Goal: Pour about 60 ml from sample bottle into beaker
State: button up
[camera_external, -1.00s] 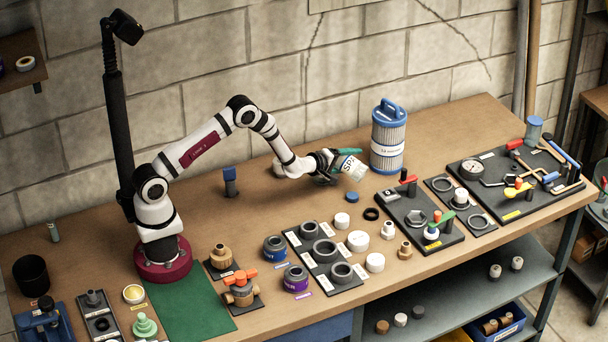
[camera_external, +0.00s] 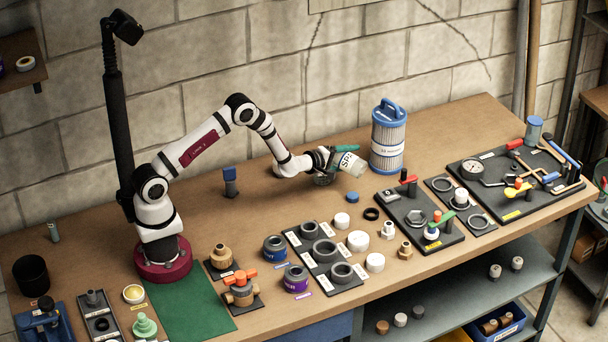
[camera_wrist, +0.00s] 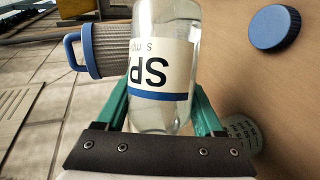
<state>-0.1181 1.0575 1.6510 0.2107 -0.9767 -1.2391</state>
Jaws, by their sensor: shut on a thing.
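The sample bottle (camera_external: 350,164) is clear with a white and blue "SPA" label. My gripper (camera_external: 338,160) is shut around it and holds it tilted above the bench. In the wrist view the bottle (camera_wrist: 163,75) sits between the green fingers (camera_wrist: 160,105), its label upside down. The beaker (camera_external: 323,179), clear glass, stands on the bench below my gripper, partly hidden by it. Part of the beaker with its markings (camera_wrist: 243,133) shows at lower right in the wrist view. I cannot make out a liquid stream or the beaker's level.
A blue cap (camera_external: 352,197) lies on the bench in front of the bottle. A tall blue-and-grey filter cartridge (camera_external: 388,140) stands close to the bottle's right. Fittings trays (camera_external: 322,258) and a valve board (camera_external: 420,220) lie nearer the front. The bench behind my gripper is mostly clear.

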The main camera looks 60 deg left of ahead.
jog(key=shift+f+n, duration=0.15)
jog(key=shift+n, duration=0.15)
dwell(0.5)
jog(key=shift+w+d+f+n+t, duration=0.1)
jog(key=shift+w+d+n+t, duration=0.05)
jog(key=shift+n+t, duration=0.15)
dwell(1.0)
jog(key=shift+r+n+t+h, duration=0.3)
jog(key=shift+r+n, duration=0.05)
jog(key=shift+n, duration=0.05)
dwell(1.4)
jog(key=shift+d+f+m+g, duration=0.15)
jog(key=shift+m+g, duration=0.35)
jog(key=shift+m, duration=0.3)
jog(key=shift+w+d+f+m+g+y, duration=0.15)
jog(key=shift+d+f+m+g+y, duration=0.25)
jog(key=shift+m, duration=0.4)
jog(key=shift+a+f+m+g+y, duration=0.25)
jog(key=shift+f+m+g+y, duration=0.05)
jog(key=shift+f+m+y, duration=0.1)
